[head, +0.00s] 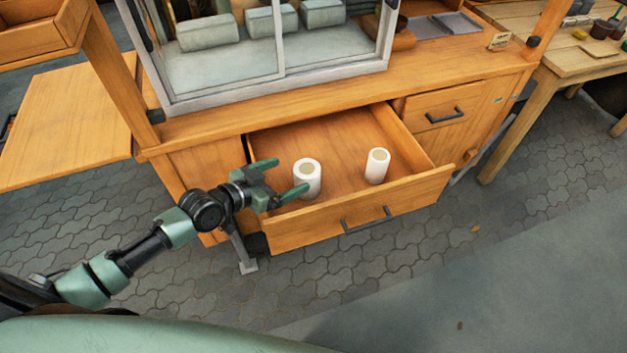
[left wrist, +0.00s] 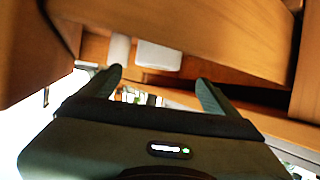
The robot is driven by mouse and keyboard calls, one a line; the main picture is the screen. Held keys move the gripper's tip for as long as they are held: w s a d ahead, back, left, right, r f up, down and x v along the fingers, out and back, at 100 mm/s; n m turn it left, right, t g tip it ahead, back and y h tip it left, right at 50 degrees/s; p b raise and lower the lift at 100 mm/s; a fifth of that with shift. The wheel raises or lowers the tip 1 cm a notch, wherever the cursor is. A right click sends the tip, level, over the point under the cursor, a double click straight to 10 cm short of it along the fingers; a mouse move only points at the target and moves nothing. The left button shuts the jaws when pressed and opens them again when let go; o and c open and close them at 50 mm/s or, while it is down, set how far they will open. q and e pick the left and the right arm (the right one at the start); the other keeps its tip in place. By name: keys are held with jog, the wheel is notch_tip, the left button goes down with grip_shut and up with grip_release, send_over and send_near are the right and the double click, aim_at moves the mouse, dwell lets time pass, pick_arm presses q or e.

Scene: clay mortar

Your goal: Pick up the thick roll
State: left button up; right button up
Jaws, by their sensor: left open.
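Two white paper rolls stand upright in the open wooden drawer (head: 330,140). The thick roll (head: 307,180) is the left one, near the drawer's left front. The thinner roll (head: 377,166) stands to its right, apart from it. My left gripper (head: 289,176) is open at the drawer's left side, its fingers pointing right toward the thick roll, without a visible grip on it. In the left wrist view the thick roll (left wrist: 158,57) shows beyond the open fingers (left wrist: 158,79), with the thinner roll (left wrist: 119,50) beside it. My right gripper is in neither view.
The drawer front (head: 360,212) with its dark handle is close below the gripper. The wooden counter (head: 330,92) overhangs the drawer's back and bears a glass display case (head: 275,60). A closed drawer (head: 445,112) is to the right. Paved floor in front is clear.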

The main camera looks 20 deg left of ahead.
aim_at(305, 169)
pick_arm(q)
jog(key=x, duration=0.8)
jog(key=shift+w+d, duration=0.15)
jog(key=shift+d, duration=0.25)
jog(key=shift+c, duration=0.3)
jog(key=c, duration=1.5)
